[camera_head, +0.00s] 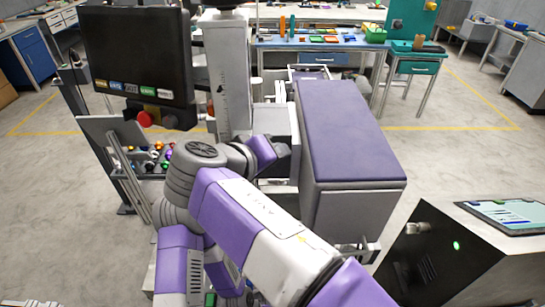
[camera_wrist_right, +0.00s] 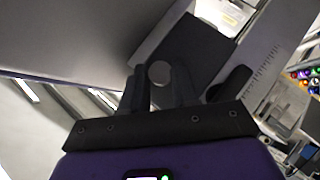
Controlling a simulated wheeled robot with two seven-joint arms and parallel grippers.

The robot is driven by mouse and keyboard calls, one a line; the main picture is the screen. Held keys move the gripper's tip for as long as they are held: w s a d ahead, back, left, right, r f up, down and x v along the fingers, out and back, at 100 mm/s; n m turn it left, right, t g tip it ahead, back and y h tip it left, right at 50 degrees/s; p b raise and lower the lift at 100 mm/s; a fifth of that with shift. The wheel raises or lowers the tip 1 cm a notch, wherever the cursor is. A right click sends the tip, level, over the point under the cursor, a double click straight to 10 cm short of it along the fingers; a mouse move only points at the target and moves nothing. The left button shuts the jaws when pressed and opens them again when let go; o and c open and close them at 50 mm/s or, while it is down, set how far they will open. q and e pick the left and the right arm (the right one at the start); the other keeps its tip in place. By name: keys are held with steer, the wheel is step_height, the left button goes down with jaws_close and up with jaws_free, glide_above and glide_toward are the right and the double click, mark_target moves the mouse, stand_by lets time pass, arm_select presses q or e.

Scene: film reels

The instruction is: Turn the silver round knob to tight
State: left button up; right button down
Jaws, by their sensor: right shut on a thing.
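The silver round knob (camera_wrist_right: 160,72) shows as a small grey disc between the fingertips of my right gripper (camera_wrist_right: 160,82) in the right wrist view. The two dark fingers stand on either side of it, and the gripper is shut on it. The knob sits by a dark block (camera_wrist_right: 196,48) on the machine. In the head view the right arm reaches to the side of the column by the purple padded table, and its fingers and the knob are hidden or too small to tell. My left gripper is not in view.
A long purple padded table (camera_head: 345,130) stands right of the grey upright column (camera_head: 228,75). A black monitor (camera_head: 137,55) and a red button (camera_head: 145,118) are at left. A dark cabinet with a screen (camera_head: 460,245) is at lower right. Open floor lies beyond it.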

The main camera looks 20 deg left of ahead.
steer(key=y, duration=0.1)
steer(key=m+g+y, duration=0.1)
steer(key=m+y+b, duration=0.1)
steer(key=shift+w+d+r+y, duration=0.1)
steer(key=shift+d+r+y, duration=0.1)
steer(key=shift+d+y, duration=0.1)
steer(key=shift+g, duration=0.3)
stand_by(0.4)
steer(key=c, duration=0.8)
jaws_free()
steer(key=shift+c, duration=0.2)
steer(key=p+v, duration=0.1)
steer(key=v, duration=0.6)
steer(key=shift+s+r+p, duration=0.2)
steer(key=shift+s+p, duration=0.05)
steer(key=shift+p, duration=0.05)
